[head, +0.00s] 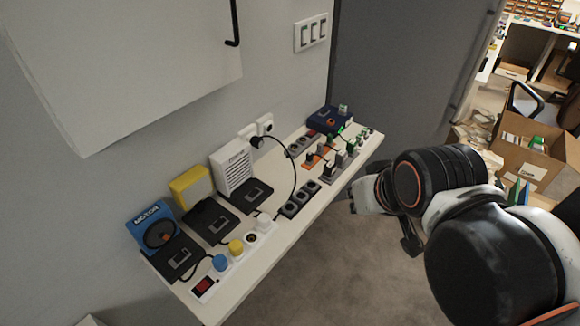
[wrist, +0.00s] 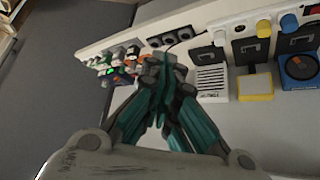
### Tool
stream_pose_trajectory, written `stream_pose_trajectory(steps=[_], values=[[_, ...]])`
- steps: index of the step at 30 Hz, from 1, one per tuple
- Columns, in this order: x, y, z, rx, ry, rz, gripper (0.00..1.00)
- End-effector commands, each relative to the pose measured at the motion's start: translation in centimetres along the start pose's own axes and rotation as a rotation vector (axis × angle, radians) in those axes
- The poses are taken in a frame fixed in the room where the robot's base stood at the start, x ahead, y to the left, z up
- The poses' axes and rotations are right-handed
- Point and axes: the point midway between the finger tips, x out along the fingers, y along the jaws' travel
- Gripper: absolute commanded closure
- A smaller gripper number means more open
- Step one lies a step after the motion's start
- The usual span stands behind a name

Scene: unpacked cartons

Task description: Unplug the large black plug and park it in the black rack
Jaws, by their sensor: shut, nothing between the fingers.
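A large black plug (head: 257,142) sits in a white wall socket at the back of the shelf in the head view. Its black cord curves down towards the shelf. A dark rack (head: 300,199) with several round holes lies near the shelf's front edge; what looks like a dark holed strip shows in the wrist view (wrist: 170,38). A second dark strip (head: 301,143) lies further back, so I cannot tell for certain which is the named rack. My gripper (wrist: 165,62) is shut and empty, with teal fingers. In the head view it is off the shelf's front edge, partly hidden by my arm.
A grey cabinet (head: 400,70) stands behind. Open floor lies in front.

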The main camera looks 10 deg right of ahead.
Motion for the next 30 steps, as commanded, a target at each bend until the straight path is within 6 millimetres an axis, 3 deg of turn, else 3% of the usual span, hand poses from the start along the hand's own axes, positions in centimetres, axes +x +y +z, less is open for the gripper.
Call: stream_pose_trajectory(steps=[11, 18, 30], values=[[0.0, 0.0, 0.0, 0.000, 0.000, 0.000, 1.00], [0.7, -0.6, -0.7, 0.023, 0.002, -0.026, 0.52], [5.8, -4.9, -6.1, 0.207, 0.022, -0.237, 0.52]])
